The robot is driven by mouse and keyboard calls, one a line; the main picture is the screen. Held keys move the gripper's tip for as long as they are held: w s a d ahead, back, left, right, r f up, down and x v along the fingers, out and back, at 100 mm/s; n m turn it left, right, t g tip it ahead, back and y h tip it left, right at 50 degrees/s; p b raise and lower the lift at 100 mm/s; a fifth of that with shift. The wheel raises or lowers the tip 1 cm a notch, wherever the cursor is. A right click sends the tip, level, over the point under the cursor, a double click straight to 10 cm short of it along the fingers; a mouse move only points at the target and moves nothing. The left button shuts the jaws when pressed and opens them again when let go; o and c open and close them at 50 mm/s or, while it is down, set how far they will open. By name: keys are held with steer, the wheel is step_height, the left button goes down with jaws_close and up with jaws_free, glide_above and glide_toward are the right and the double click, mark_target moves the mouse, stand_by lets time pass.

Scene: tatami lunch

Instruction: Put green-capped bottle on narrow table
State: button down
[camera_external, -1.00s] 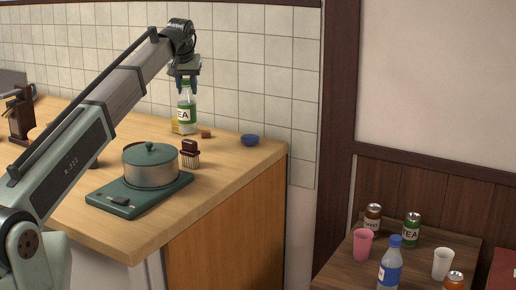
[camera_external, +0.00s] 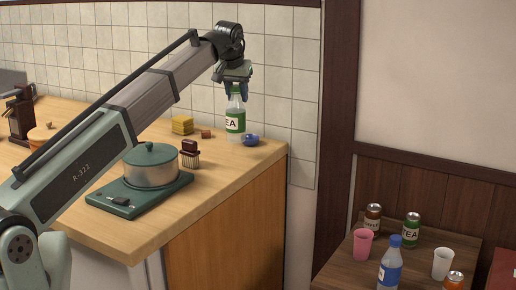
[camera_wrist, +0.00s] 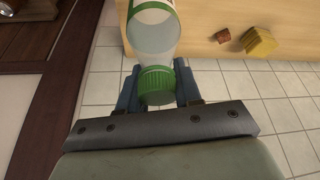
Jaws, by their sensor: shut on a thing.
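The green-capped bottle (camera_external: 235,122) is clear with a green and white label and hangs upright in my gripper (camera_external: 236,90), above the right end of the wooden counter. In the wrist view, my gripper (camera_wrist: 159,88) is shut around the green cap, and the bottle (camera_wrist: 153,32) extends away from it. The narrow table is probably the dark wooden table (camera_external: 338,272) at the lower right, well below and to the right of the bottle; only part of it is in view.
The dark table holds a pink cup (camera_external: 363,245), a blue-capped bottle (camera_external: 391,264), a white cup (camera_external: 442,263) and several cans.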

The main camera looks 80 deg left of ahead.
steer(key=shift+w+d+f+m+t+h, duration=0.4)
steer(key=shift+w+d+f+m, duration=1)
steer(key=shift+w+d+f, duration=3.45)
steer(key=shift+w+d+f+m+t+h, duration=0.4)
steer(key=shift+w+d+f+m, duration=1.3)
steer(key=shift+d, duration=6.4)
steer(key=shift+w+d+f+m+t+h, duration=0.2)
steer(key=shift+w+d+f+m+h, duration=1.25)
steer(key=shift+w+d, duration=3.8)
step_height(320, 180, down, 11)
steer(key=s+d+y, duration=0.1)
steer(key=s+d, duration=0.1)
steer(key=shift+s+d+y, duration=0.15)
steer(key=shift+s+y, duration=0.15)
steer(key=shift+y, duration=0.05)
steer(key=shift+f+n, duration=0.2)
steer(key=shift+n, duration=0.05)
steer(key=c, duration=0.8)
jaws_free()
steer(key=shift+r, duration=0.1)
steer(key=v, duration=1.2)
steer(key=shift+d, duration=0.1)
